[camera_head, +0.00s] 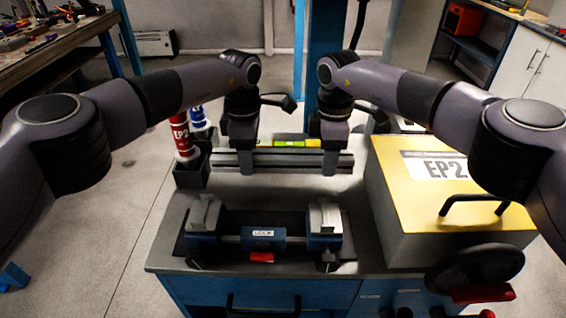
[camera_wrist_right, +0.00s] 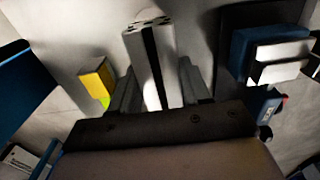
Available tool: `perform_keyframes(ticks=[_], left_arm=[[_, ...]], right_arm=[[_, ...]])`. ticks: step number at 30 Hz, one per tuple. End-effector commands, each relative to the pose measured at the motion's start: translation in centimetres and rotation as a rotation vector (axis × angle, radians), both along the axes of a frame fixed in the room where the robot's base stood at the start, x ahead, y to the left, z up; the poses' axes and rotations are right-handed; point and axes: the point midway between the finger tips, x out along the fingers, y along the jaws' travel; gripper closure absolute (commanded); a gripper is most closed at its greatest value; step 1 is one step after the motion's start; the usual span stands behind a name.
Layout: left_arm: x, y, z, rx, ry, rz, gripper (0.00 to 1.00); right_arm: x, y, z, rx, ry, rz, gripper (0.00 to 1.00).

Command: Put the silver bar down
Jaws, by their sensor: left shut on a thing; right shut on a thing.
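The silver bar (camera_head: 285,160), a grooved profile, lies level across the head view behind the vise. My left gripper (camera_head: 245,158) is shut on it towards its left end. My right gripper (camera_head: 331,160) is shut on it towards its right end. In the right wrist view, the bar (camera_wrist_right: 152,62) runs out between my right gripper's fingers (camera_wrist_right: 158,88), with its slotted end in sight. I cannot tell whether the bar's underside touches the bench top (camera_head: 178,232).
A blue vise (camera_head: 263,236) with pale jaws stands in front of the bar. A yellow-green level (camera_head: 290,143) is just behind it. Red and blue EP2 bottles (camera_head: 183,140) stand in a dark holder (camera_head: 191,171) at left. A yellow-topped EP2 box (camera_head: 400,190) stands close at right.

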Motion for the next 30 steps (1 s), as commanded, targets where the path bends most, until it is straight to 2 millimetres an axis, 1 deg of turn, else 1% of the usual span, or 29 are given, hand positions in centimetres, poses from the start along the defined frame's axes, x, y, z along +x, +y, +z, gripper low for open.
perform_keyframes(ticks=[11,30], left_arm=[[-0.4,-0.1,0.2,-0.002,-0.001,-0.003,1.00],[-3.1,-0.1,0.7,-0.002,-0.001,-0.003,1.00]], right_arm=[[-0.4,0.1,0.2,0.001,-0.001,0.002,1.00],[-3.1,0.1,0.7,0.003,-0.001,0.003,1.00]])
